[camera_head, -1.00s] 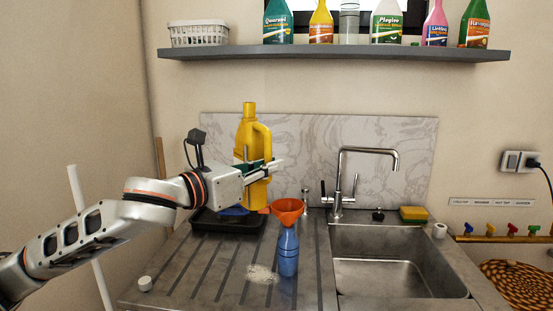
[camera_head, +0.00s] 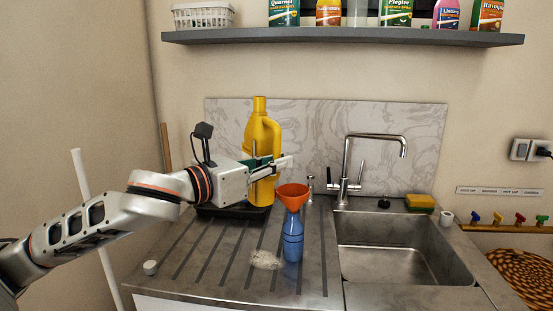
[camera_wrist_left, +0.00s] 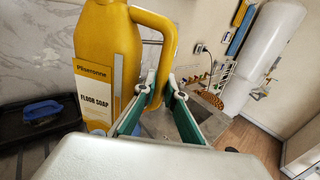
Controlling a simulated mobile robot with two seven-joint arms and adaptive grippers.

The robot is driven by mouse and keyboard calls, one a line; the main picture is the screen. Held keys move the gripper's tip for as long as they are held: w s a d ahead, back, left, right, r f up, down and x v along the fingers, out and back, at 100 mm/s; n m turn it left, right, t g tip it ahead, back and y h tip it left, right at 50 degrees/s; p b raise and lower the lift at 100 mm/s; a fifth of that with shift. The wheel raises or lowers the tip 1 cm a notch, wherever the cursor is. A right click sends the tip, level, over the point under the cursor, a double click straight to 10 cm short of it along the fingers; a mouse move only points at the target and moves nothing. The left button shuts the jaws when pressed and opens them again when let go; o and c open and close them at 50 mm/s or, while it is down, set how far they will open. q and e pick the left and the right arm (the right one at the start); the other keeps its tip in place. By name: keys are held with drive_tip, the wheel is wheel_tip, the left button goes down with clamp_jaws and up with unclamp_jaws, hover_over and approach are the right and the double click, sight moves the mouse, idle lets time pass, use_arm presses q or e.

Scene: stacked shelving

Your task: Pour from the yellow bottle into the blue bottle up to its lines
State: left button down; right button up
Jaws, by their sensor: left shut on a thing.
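The yellow bottle (camera_head: 258,132) is upright, uncapped as far as I can see, with a side handle; the left wrist view shows its "Floor Soap" label (camera_wrist_left: 95,90). My left gripper (camera_head: 272,168) is shut on its handle side; the fingers (camera_wrist_left: 160,98) meet around the handle's lower part. The blue bottle (camera_head: 292,243) stands upright on the drainboard, to the right of and in front of the yellow one. An orange funnel (camera_head: 292,197) sits in its mouth. Its liquid level cannot be made out. The yellow bottle's base is partly hidden. My right gripper is out of view.
A black tray (camera_head: 232,214) lies behind, at the bottle's base. Pale powder (camera_head: 264,259) lies beside the blue bottle. A small white cap (camera_head: 150,268) is at front left. The sink (camera_head: 400,265) and tap (camera_head: 347,165) are right. A shelf (camera_head: 340,39) with several bottles hangs above.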

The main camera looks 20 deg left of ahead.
use_arm(q)
drive_tip(key=shift+f+b, duration=0.6)
drive_tip(key=shift+f, duration=0.85)
wheel_tip(320, 180, down, 8)
drive_tip(key=g+y+p, duration=0.2)
drive_tip(key=g+p, duration=0.3)
drive_tip(key=p, duration=0.5)
drive_tip(key=shift+m, duration=0.4)
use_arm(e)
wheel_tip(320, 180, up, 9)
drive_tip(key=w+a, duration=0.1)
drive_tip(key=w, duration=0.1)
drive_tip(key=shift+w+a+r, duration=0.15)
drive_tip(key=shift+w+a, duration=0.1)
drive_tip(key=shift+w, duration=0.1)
